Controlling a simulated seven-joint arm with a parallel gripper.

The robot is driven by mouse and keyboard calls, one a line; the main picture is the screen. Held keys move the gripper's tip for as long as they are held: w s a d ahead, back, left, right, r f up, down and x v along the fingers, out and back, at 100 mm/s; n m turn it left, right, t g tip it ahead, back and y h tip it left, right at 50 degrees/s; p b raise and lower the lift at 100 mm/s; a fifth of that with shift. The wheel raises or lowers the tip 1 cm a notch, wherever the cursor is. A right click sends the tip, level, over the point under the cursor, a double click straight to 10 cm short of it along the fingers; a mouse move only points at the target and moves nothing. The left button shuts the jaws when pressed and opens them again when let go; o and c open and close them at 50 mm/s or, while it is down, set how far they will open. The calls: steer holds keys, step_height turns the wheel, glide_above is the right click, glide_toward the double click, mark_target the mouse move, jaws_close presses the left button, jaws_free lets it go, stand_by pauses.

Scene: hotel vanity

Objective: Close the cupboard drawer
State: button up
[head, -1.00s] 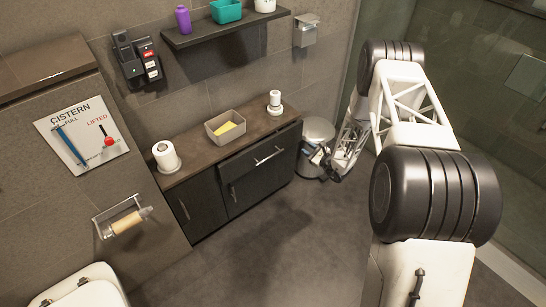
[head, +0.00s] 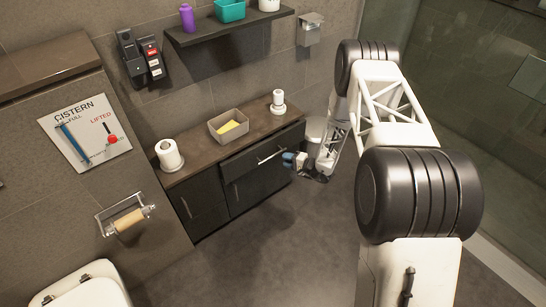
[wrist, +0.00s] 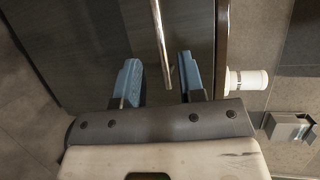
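The dark cupboard (head: 205,205) stands against the wall under a brown top. Its drawer (head: 240,160) is at the upper right, and its front seems to stand out a little from the cupboard. The drawer has a silver bar handle (head: 270,154). My gripper (head: 289,158) is at the right end of the drawer front, close to the handle. In the wrist view my gripper (wrist: 160,78) has its two blue fingers apart, with nothing held. The handle (wrist: 161,42) shows between the fingers there; I cannot tell whether they touch it.
A grey tray (head: 215,128) with a yellow item, a toilet roll (head: 169,156) and a white stacked item (head: 278,103) stand on the cupboard top. A bin (head: 314,128) is right of the cupboard, partly behind my arm. The floor (head: 265,245) in front is clear.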

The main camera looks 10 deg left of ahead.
mark_target(273, 156)
steer(key=shift+a, duration=0.1)
stand_by(0.3)
steer(key=shift+x, duration=3.85)
jaws_close()
